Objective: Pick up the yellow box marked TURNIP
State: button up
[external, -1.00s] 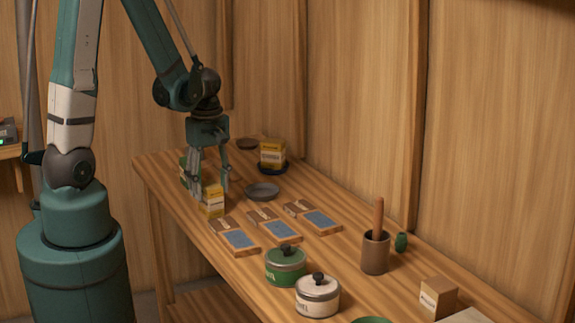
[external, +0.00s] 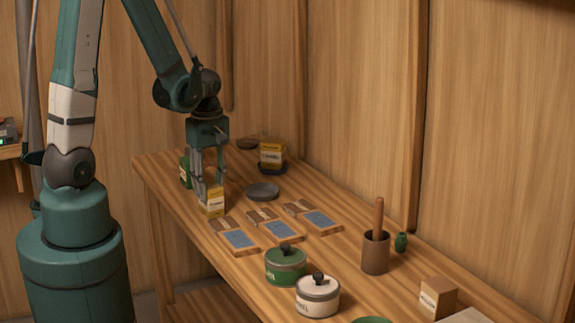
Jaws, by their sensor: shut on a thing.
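A yellow box (external: 213,203) with a white label stands upright on the bench, near its left front edge. The label is too small to read. My gripper (external: 209,188) points straight down over it, with its fingers closed on the box's sides. The box appears to rest on the bench still. Another yellow box (external: 272,154) with a white label stands farther back, on a dark dish. A green box (external: 185,171) stands behind and left of my gripper, partly hidden by the fingers.
A grey dish (external: 262,191) lies right of the gripped box. Several wooden trays with blue panels (external: 281,231) lie in front. A green tin (external: 285,266), a white tin (external: 317,296), a mortar with a pestle (external: 375,252) and a tan box (external: 438,297) stand nearer the camera.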

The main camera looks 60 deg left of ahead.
jog(key=shift+r, duration=0.15)
jog(key=shift+r+p, duration=0.65)
jog(key=shift+r, duration=4.15)
